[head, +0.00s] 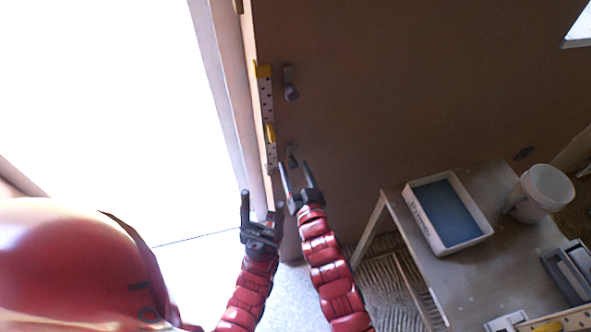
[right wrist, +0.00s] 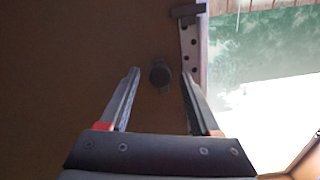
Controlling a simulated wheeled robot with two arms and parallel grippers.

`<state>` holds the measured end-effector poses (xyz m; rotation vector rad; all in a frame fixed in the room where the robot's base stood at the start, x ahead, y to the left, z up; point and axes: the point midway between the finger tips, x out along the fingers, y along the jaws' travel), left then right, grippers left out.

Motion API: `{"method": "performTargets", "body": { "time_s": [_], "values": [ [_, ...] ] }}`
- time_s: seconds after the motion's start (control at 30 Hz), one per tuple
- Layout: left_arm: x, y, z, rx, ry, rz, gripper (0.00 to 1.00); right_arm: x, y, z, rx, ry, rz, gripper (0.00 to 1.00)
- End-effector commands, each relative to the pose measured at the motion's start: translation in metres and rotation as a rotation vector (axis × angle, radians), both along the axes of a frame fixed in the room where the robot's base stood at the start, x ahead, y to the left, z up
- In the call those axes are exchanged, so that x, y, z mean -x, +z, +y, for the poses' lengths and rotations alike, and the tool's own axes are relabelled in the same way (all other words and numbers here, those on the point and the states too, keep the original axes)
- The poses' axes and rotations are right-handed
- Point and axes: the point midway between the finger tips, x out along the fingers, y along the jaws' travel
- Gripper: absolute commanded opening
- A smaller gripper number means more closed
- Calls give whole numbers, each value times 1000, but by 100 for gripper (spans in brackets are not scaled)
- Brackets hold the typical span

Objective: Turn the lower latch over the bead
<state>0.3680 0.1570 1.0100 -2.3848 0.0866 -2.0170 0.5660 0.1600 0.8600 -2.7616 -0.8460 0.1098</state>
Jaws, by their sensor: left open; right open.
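The lower latch (head: 292,155) is a small grey piece on the brown wall, just right of the bead and apart from it. The bead (head: 266,98) is a pale perforated strip along the wall's edge. My right gripper (head: 296,170) is open just below the lower latch. In the right wrist view the dark round latch (right wrist: 160,73) shows between the open fingers (right wrist: 160,75), with the bead (right wrist: 188,48) to its right; contact cannot be told. My left gripper (head: 262,203) is open and empty, lower and left, near the wall's edge.
An upper latch (head: 290,84) sits higher on the wall. Yellow pieces (head: 263,71) show on the bead. At right a table (head: 398,213) bears a tray with a blue inside (head: 413,217) and a white bucket (head: 546,187). A bright opening lies left of the wall's edge.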

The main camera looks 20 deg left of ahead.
Motion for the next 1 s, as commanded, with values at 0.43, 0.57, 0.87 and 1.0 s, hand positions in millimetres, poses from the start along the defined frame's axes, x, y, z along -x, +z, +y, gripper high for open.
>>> {"method": "performTargets", "body": {
  "time_s": [0.43,0.57,0.87,1.0],
  "values": [
    [0,0,0,0,0,0,67,0,-1,0,1,0,1,0],
    [0,0,0,0,0,0,67,0,-1,0,1,0,1,0],
    [0,-4,0,0,0,0,67,0,-2,0,37,-1,-22,0],
    [0,-9,0,0,0,0,67,0,-3,-1,95,0,-61,0]
  ]
}}
